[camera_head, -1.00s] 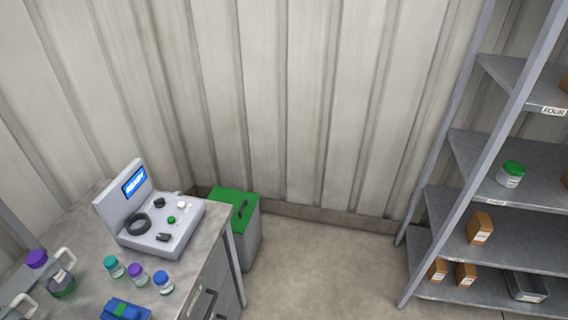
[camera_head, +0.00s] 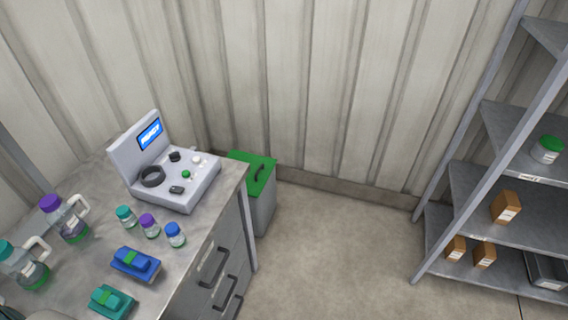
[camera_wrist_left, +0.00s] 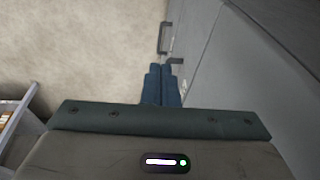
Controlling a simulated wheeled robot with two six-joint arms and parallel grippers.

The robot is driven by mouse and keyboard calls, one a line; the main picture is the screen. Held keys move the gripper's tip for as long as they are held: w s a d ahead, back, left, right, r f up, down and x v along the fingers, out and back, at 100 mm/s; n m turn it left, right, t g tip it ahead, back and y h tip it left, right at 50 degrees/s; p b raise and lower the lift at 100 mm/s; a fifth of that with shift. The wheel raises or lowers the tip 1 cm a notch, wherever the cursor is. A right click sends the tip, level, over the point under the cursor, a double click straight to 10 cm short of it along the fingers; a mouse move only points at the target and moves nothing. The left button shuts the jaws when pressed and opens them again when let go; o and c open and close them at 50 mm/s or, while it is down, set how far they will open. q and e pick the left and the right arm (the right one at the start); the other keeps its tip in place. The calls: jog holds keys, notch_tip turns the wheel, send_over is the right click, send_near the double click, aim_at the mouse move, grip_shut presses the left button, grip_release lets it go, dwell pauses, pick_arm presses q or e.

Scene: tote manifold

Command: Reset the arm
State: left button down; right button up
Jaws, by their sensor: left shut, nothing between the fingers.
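My left gripper (camera_wrist_left: 162,84) shows in the left wrist view, its two blue fingers together and empty. It points down over bare floor beside the grey drawer front with dark handles. Neither of my grippers shows in the head view, and my right gripper is in no view.
The workbench (camera_head: 190,262) at left holds a grey device (camera_head: 185,190) with a lit screen, several capped bottles, a blue item (camera_head: 135,262) and a teal item (camera_head: 111,300). A green-lidded bin (camera_head: 262,208) stands beside it. A metal shelf rack (camera_head: 470,185) is at right. Floor between is clear.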

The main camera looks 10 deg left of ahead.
pick_arm(q)
jog(key=s+f+b, duration=0.2)
jog(key=s+f, duration=0.4)
jog(key=f, duration=0.3)
jog(key=s+a+f+b, duration=0.1)
jog(key=s+f+b, duration=0.1)
jog(key=s+f, duration=0.5)
jog(key=s+f+g+b, duration=0.1)
jog(key=s+f, duration=0.5)
jog(key=f, duration=0.6)
jog(key=shift+s+a+f+b, duration=0.2)
jog(key=shift+f+b, duration=0.2)
jog(key=shift+b, duration=0.45)
